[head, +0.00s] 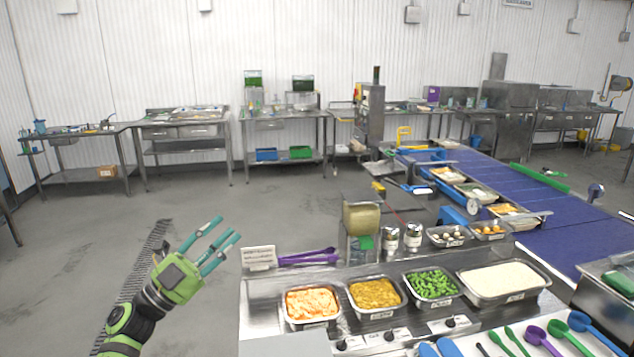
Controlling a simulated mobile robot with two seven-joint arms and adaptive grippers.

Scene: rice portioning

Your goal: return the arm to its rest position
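My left gripper (229,229) is in the lower left of the head view, with its green and black arm coming up from the bottom edge. Its teal fingers point up and to the right and stand apart, with nothing between them. It is over the floor, left of the metal counter (262,318) and clear of it. My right gripper and arm are not in view.
On the counter are trays of orange food (312,304), yellow food (375,294), green beans (432,284) and white rice (502,279). Colored spoons (540,338) lie in front. Purple tongs (308,257) lie at its left. A blue conveyor (560,235) runs behind. Open floor (90,230) lies left.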

